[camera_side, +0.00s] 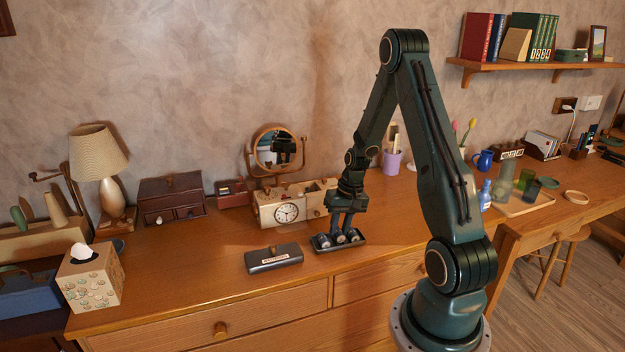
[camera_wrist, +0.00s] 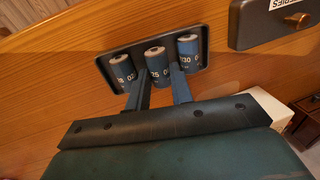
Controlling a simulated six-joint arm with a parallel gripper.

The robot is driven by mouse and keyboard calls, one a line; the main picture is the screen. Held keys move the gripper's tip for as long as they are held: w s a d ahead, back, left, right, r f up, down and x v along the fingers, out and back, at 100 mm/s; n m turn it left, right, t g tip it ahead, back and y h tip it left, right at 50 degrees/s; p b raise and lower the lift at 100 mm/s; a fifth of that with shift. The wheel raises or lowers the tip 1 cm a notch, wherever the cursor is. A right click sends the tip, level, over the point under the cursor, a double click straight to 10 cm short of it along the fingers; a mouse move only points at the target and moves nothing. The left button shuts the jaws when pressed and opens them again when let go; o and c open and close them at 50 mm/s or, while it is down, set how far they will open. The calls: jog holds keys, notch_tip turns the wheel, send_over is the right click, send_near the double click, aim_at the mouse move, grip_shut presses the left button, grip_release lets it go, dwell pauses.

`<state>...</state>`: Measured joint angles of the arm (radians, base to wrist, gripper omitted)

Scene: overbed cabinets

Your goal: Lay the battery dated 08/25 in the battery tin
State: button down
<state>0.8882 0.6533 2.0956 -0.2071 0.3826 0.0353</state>
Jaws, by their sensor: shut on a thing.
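The outer batteries' prints are only partly readable. My gripper (camera_side: 339,232) also shows over the tray in the side view. The dark battery tin (camera_side: 274,258), labelled and with a knob on top, sits left of the tray. It appears closed.
The dark tray (camera_side: 345,246) lies near the front edge of the wooden desk. A cream clock box (camera_side: 284,212) and a round mirror (camera_side: 277,148) stand behind. A tissue box (camera_side: 91,278) is at far left. Desk space left of the tin is clear.

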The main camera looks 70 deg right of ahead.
jog(key=shift+f, duration=0.45)
dwell(0.3)
jog(key=c, duration=1.6)
grip_release()
jog(key=shift+r, duration=0.45)
jog(key=shift+r, duration=0.35)
jog(key=shift+r, duration=0.35)
jog(key=shift+r, duration=0.35)
jog(key=shift+r, duration=0.25)
